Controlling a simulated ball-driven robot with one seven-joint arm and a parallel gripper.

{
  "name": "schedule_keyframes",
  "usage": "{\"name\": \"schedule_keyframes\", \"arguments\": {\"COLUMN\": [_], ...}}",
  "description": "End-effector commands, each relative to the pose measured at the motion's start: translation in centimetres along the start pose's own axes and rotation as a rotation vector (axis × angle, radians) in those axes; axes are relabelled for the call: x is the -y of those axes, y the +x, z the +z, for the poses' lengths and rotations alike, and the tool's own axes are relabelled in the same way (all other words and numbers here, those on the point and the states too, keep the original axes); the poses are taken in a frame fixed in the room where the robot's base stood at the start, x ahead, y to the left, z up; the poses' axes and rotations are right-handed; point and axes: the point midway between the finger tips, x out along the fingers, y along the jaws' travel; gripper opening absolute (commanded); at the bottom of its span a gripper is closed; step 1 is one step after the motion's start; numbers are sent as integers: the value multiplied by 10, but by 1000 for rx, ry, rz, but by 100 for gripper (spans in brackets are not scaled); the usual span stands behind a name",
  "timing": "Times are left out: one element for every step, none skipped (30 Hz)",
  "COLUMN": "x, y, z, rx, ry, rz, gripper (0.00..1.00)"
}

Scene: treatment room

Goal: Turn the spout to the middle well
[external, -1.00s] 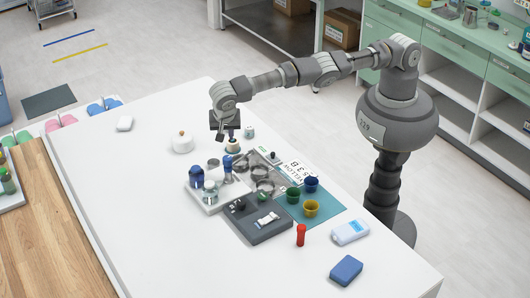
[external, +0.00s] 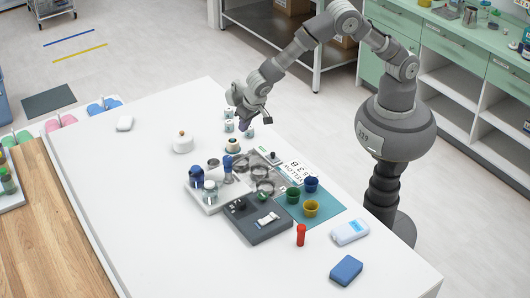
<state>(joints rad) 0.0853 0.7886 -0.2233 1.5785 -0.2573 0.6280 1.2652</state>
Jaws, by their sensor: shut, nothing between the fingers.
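A grey metal fixture with several round wells (external: 263,173) in a row stands near the middle of the white table. A dark knob-like part (external: 273,156) stands at its far right side. A post with a blue top (external: 228,164) stands just left of the wells. I cannot tell which part is the spout or which well it faces. My gripper (external: 246,123) is shut and empty, above the far part of the table, beyond the wells and apart from them. It is tilted and partly hides its own fingertips.
Small white-and-green jars (external: 228,126) stand near my gripper. A white tray (external: 207,205) with bottles, a dark grey box (external: 258,221), a teal mat (external: 323,213) with coloured cups and a red tube (external: 301,235) crowd the middle. The table's left side is mostly clear.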

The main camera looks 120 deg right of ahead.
Motion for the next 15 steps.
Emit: {"name": "schedule_keyframes", "arguments": {"x": [-1,-1,-2,-2,-1,-1,-1,-1,-2,-2,-1,-1,-2,0,0], "y": [9,15,23,29,36,45,52,59,67,74,80,88,94,92,89], "z": [0,0,0,0,0,0,0,0,1,0,0,0,0,6,13], "rx": [1,1,2,2,1,2,1,2,2,2,1,1,2,2,2], "ry": [2,3,3,3,3,3,4,4,5,6,5,5,5,2,2], "rz": [2,3,5,5,5,5,4,5,5,5,5,4,5,3,2], "gripper": [0,0,0,0,0,0,0,0,0,0,0,0,0,0,0]}}
